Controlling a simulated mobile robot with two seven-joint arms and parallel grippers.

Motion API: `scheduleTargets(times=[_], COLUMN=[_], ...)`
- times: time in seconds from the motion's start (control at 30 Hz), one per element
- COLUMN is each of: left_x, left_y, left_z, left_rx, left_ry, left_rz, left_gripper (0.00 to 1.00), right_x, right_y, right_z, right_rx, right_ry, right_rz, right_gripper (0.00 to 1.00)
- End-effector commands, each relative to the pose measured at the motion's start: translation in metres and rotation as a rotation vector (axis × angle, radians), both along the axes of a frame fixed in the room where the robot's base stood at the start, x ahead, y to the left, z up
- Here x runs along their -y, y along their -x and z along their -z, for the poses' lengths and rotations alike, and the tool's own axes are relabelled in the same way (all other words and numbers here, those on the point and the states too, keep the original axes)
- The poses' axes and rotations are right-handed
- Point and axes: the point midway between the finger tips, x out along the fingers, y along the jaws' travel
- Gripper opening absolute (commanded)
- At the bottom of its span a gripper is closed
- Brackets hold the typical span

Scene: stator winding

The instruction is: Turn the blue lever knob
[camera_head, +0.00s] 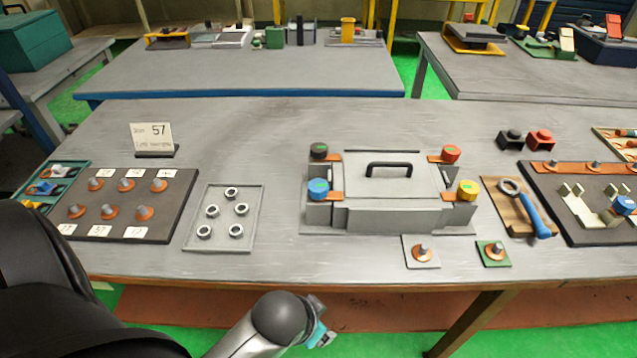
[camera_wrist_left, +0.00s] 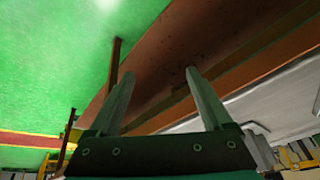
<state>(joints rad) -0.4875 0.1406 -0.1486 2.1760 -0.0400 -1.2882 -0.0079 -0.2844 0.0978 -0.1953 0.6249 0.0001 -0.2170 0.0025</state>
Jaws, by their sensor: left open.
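A blue knob (camera_head: 318,188) sits at the front left corner of the grey fixture box (camera_head: 390,215) in the middle of the table. A second, smaller blue knob (camera_head: 624,205) is on the dark board at the far right. My left gripper (camera_head: 320,332) is low in front of the table's front edge, well apart from the fixture. In the left wrist view my left gripper (camera_wrist_left: 156,82) has its two fingers spread with nothing between them. No blue knob shows in that view. My right gripper is in neither view.
The fixture also carries black (camera_head: 319,150), red (camera_head: 451,153) and yellow (camera_head: 468,188) knobs and a black handle (camera_head: 389,168). Left of it lie a tray of nuts (camera_head: 223,245) and a dark terminal board (camera_head: 128,190). A blue-handled wrench (camera_head: 535,213) lies right. The table's brown front edge (camera_wrist_left: 160,65) is close.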

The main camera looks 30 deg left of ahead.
Motion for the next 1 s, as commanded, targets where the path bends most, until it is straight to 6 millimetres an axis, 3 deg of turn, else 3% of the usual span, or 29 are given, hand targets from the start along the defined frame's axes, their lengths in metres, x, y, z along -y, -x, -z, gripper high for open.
scheduleTargets(times=[0.03,0.13,0.2,0.37,0.57,0.7,0.77,0.9,1.0], left_x=[0.0,0.0,-0.003,-0.003,0.012,0.042,0.06,0.107,0.142], left_y=[0.0,-0.002,-0.037,-0.099,-0.175,-0.216,-0.225,-0.226,-0.215], left_z=[-0.02,-0.053,-0.08,-0.115,-0.194,-0.273,-0.305,-0.365,-0.39], left_rx=[0.01,0.043,0.177,0.427,0.811,1.147,1.288,1.592,1.779], left_ry=[0.002,-0.004,-0.055,-0.155,-0.325,-0.497,-0.578,-0.774,-0.917], left_rz=[-0.001,0.003,0.042,0.134,0.305,0.497,0.595,0.854,1.071], left_gripper=[0.83,0.83,0.83,0.83,0.83,0.83,0.83,0.83,0.83], right_x=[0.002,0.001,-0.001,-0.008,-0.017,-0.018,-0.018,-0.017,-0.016], right_y=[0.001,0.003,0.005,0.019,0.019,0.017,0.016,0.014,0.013], right_z=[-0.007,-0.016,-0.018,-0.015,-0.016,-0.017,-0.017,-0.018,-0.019], right_rx=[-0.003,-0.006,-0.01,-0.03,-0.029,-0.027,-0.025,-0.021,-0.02], right_ry=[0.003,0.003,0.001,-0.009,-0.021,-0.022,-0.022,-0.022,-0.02], right_rz=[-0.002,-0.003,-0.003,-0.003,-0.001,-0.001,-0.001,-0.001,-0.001], right_gripper=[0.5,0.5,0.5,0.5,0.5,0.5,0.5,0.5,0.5])
